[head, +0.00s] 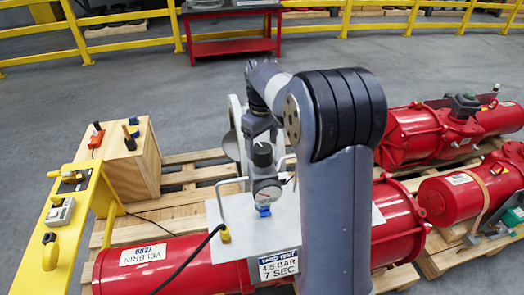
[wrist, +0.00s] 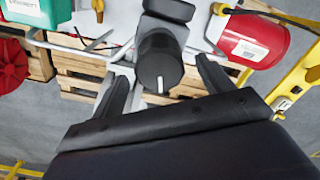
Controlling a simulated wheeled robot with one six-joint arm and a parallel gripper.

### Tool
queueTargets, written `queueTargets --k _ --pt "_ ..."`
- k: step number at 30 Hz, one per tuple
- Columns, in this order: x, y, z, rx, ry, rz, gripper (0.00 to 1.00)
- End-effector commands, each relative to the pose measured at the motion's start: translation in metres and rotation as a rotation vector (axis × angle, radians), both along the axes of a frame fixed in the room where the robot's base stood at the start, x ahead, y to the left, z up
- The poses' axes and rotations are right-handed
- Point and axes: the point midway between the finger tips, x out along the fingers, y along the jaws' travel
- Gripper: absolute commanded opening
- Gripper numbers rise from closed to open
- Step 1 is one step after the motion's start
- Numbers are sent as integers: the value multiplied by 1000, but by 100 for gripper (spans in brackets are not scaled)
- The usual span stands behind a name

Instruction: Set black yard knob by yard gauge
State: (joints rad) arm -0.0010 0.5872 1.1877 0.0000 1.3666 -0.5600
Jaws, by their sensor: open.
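My gripper (head: 262,128) is right over the knob in the head view. In the wrist view my gripper (wrist: 162,66) is open, with one finger on each side of the knob and gaps visible. The gauge needle is too small to read.
A sign (head: 278,265) reads "YARD TEST 4.5 BAR 7 SEC". Bent metal rails (head: 232,183) flank the gauge. Red actuators (head: 160,262) lie on wooden pallets (head: 150,233). A wooden box (head: 130,165) and a yellow stand (head: 80,215) with controls are at left. A black cable crosses the front.

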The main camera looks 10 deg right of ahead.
Motion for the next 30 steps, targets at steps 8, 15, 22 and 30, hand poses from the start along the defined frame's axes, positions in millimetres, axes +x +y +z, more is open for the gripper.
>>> queueTargets --k 8,15,22,30 --pt "0 0 -31 -1 1 0 75" --pt "0 0 -34 0 0 0 75" --pt "0 0 -34 0 0 0 63" --pt "0 0 -33 0 0 0 41"
